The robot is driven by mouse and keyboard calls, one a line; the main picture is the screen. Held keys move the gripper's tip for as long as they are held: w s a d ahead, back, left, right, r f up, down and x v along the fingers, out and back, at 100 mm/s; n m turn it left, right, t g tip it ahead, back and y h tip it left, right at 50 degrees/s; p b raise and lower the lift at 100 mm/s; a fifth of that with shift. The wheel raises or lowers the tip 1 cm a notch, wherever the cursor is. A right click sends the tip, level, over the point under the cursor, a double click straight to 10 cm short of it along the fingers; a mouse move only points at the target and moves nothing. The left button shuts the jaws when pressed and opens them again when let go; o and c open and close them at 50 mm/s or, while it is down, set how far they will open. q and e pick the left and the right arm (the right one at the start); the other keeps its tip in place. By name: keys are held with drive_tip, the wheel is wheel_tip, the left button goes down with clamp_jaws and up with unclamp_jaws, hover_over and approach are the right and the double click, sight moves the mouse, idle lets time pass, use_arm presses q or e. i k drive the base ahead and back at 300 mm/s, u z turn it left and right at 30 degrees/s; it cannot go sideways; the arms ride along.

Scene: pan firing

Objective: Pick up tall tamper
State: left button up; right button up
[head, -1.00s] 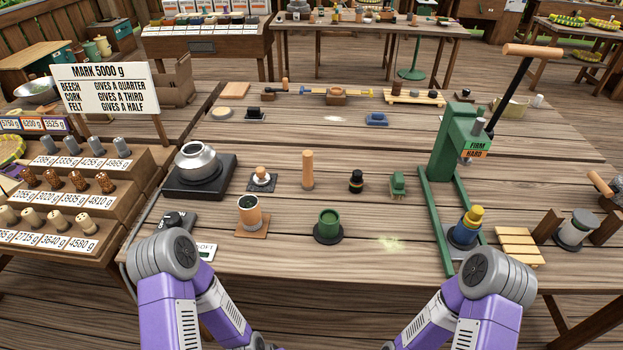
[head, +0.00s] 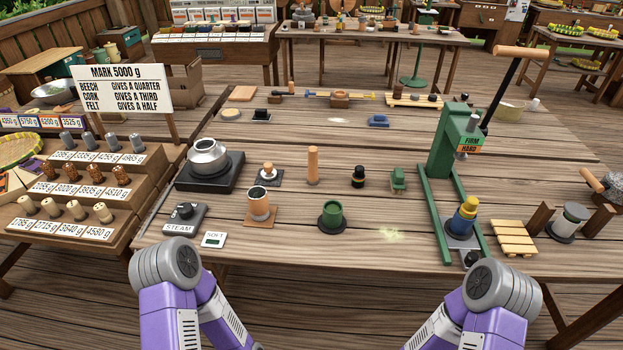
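My two purple and grey arms show at the bottom left and bottom right, below the table's front edge. Neither gripper shows in the head view. Nothing touches the tall cylinder.
A green lever press (head: 455,145) stands at the right. A metal pot on a dark burner (head: 209,172) is at the left. Bare planks (head: 290,250) lie along the front.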

sight(313, 174)
drive_tip(key=k, duration=0.25)
drive_tip(key=u, duration=1.3)
drive_tip(key=i, duration=0.85)
drive_tip(key=z, duration=1.7)
